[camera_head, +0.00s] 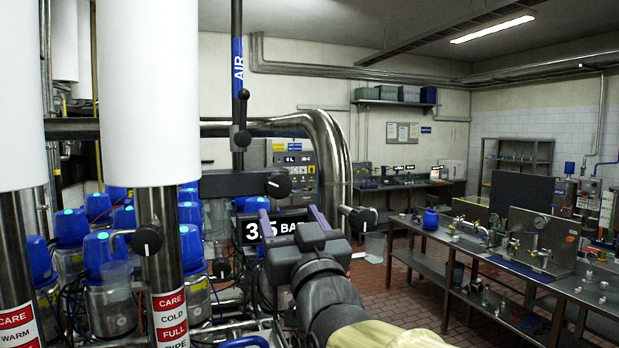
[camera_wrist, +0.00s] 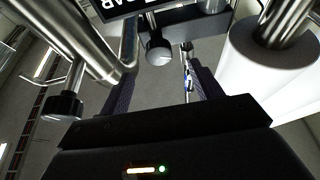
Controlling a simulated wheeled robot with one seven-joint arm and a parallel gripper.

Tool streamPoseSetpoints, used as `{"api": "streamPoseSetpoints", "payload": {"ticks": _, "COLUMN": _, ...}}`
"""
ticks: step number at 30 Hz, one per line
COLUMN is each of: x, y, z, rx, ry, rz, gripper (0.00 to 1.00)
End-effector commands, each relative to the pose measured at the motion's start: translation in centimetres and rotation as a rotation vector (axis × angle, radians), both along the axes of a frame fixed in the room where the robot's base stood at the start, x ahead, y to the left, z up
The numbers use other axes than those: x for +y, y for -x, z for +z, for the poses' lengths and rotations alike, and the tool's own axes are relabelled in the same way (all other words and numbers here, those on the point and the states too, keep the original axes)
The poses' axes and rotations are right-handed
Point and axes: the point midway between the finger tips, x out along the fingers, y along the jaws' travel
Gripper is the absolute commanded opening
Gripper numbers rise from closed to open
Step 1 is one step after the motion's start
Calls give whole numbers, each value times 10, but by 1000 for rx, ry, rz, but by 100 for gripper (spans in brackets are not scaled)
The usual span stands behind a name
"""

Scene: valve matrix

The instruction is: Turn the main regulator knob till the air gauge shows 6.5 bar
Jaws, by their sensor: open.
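The black air gauge display (camera_head: 252,230) hangs under the pipe marked AIR; its white text looks like 3.5 BAR, partly covered by my gripper. In the wrist view its lettering (camera_wrist: 112,6) shows upside down and cut off. Above the display, a black round knob (camera_head: 278,184) with a white mark sits at the end of a black regulator body (camera_head: 228,184). A round knob, seemingly the same one, shows in the wrist view (camera_wrist: 158,50), beyond and between my fingertips. My gripper (camera_head: 291,214) is open and empty, below the knob and apart from it.
A bent steel pipe (camera_head: 330,150) curves beside my gripper. A workbench (camera_head: 440,250) stands at right, with open floor before it.

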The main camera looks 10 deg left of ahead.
Motion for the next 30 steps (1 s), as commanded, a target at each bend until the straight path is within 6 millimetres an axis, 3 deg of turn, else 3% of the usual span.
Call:
{"api": "streamPoseSetpoints", "payload": {"ticks": 18, "x": 43, "y": -71, "z": 37, "rx": 2, "ry": -1, "rz": 0, "gripper": 64}}
{"api": "streamPoseSetpoints", "payload": {"ticks": 30, "x": 48, "y": -76, "z": 37, "rx": 1, "ry": -1, "rz": 2, "gripper": 62}}
